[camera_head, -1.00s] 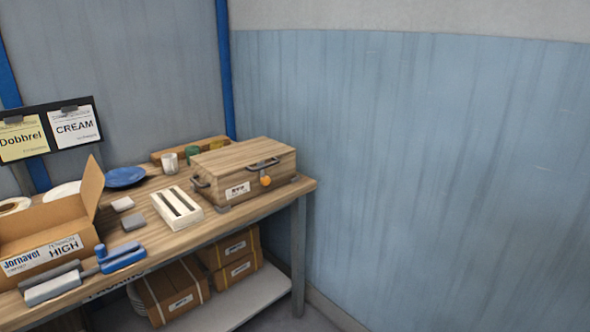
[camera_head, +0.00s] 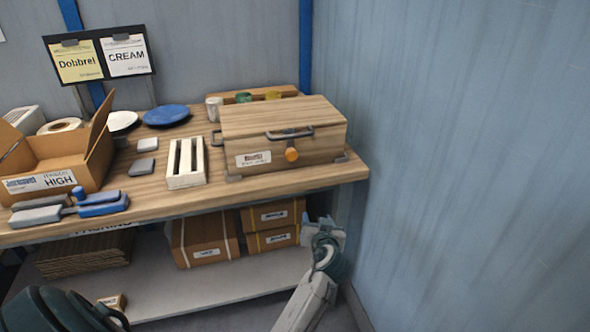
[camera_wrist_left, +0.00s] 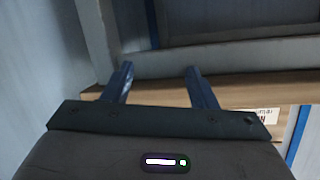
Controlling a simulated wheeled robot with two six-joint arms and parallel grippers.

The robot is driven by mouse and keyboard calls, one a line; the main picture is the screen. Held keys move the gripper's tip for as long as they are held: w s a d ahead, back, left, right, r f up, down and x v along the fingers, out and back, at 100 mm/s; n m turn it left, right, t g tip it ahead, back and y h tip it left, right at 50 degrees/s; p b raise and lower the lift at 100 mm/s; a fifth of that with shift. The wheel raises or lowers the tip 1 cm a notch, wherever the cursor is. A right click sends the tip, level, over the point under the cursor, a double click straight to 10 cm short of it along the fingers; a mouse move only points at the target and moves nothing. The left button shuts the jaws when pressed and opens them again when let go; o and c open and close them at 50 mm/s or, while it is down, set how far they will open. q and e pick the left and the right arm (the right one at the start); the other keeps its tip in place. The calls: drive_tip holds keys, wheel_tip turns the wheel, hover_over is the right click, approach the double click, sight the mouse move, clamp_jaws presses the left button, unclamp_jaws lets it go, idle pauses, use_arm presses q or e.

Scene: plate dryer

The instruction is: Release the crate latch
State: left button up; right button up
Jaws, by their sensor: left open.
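The wooden crate (camera_head: 285,117) stands closed at the right end of the workbench. A round orange latch knob (camera_head: 291,154) sits on its front face, right of a white label, below a dark handle (camera_head: 290,133). My left gripper (camera_head: 322,227) is below the bench top's front edge, low and slightly right of the knob, and apart from the crate. In the left wrist view its two fingers (camera_wrist_left: 160,70) are spread with nothing between them. The crate's latch cannot be made out in that view. My right gripper is not in view.
The workbench (camera_head: 190,222) holds an open cardboard box (camera_head: 75,163), a white slotted rack (camera_head: 186,165), a blue plate (camera_head: 166,115) and a blue-handled tool (camera_head: 100,203). Taped boxes (camera_head: 207,240) stand on the lower shelf. A blue wall (camera_head: 460,150) closes the right side.

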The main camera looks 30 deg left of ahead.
sight(292, 155)
use_arm(q)
drive_tip(key=s+a+r+n+y, duration=0.1)
drive_tip(key=a+r+n+y, duration=0.15)
drive_tip(key=r, duration=0.55)
drive_tip(key=s+a+r+n+y, duration=0.1)
drive_tip(key=s+r+n+y, duration=0.15)
drive_tip(key=r, duration=0.55)
drive_tip(key=shift+h, duration=0.3)
drive_tip(key=x, duration=0.3)
drive_tip(key=p+x, duration=0.1)
drive_tip(key=x, duration=0.3)
drive_tip(key=p+x, duration=0.1)
drive_tip(key=x, duration=0.2)
drive_tip(key=shift+w+f, duration=0.4)
drive_tip(key=shift+w, duration=0.2)
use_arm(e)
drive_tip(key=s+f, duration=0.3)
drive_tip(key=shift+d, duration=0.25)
use_arm(q)
drive_tip(key=c, duration=0.9)
